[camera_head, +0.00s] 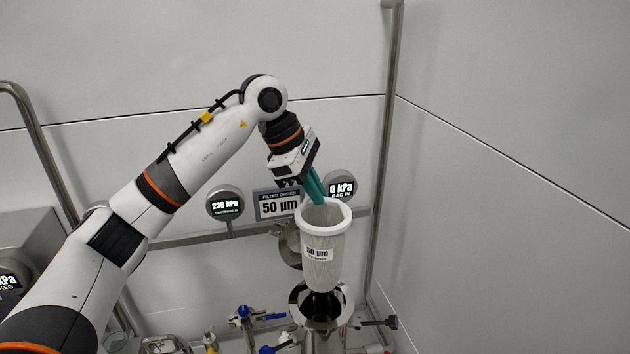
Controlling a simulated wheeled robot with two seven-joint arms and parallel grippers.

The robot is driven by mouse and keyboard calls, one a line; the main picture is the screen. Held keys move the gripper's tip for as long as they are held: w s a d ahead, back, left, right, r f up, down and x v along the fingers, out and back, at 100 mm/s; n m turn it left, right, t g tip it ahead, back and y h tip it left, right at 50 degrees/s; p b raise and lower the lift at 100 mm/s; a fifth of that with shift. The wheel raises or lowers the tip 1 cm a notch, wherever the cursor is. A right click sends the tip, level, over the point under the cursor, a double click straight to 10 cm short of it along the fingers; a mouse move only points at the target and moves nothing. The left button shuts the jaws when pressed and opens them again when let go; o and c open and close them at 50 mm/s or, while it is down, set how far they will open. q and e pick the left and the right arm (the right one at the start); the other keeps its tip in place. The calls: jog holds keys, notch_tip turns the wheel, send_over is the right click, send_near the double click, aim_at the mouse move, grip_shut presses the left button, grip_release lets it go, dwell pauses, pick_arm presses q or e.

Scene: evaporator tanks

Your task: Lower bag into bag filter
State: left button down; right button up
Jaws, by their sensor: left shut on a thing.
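A white filter bag (320,258) with a thick white rim and a "50 µm" label hangs upright in the camera_head view. My left gripper (316,192) is shut on the bag at its rim, with teal fingers reaching down to the rim's back left. The bag filter (327,335) is a steel housing with an open round mouth below the bag. The bag's lower end is over the mouth and overlaps its back edge in the picture. I cannot tell whether the tip is inside the mouth. My right gripper is not in view.
A sign reading "50 µm" (278,204) and two gauges, 230 kPa (225,204) and 0 kPa (341,186), sit on a rail behind the bag. Blue-handled valves (258,317) stand left of the housing. A vertical pipe (383,150) rises on the right.

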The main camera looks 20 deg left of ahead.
aim_at(315, 214)
pick_arm(q)
jog(key=shift+s+r, duration=0.1)
jog(key=shift+s, duration=0.25)
jog(key=shift+w+a+f+b, duration=0.1)
jog(key=shift+w+f+b, duration=0.25)
jog(key=shift+w+f, duration=0.15)
jog(key=shift+s+f+b, duration=0.25)
jog(key=shift+f+b, duration=0.5)
jog(key=shift+f, duration=0.15)
jog(key=shift+w+f+b, duration=0.15)
jog(key=shift+f+b, duration=0.65)
jog(key=shift+f, duration=0.35)
jog(key=shift+f+b, duration=0.2)
jog(key=shift+b, duration=0.1)
jog(key=shift+f+b, duration=2.2)
jog(key=shift+f, duration=1)
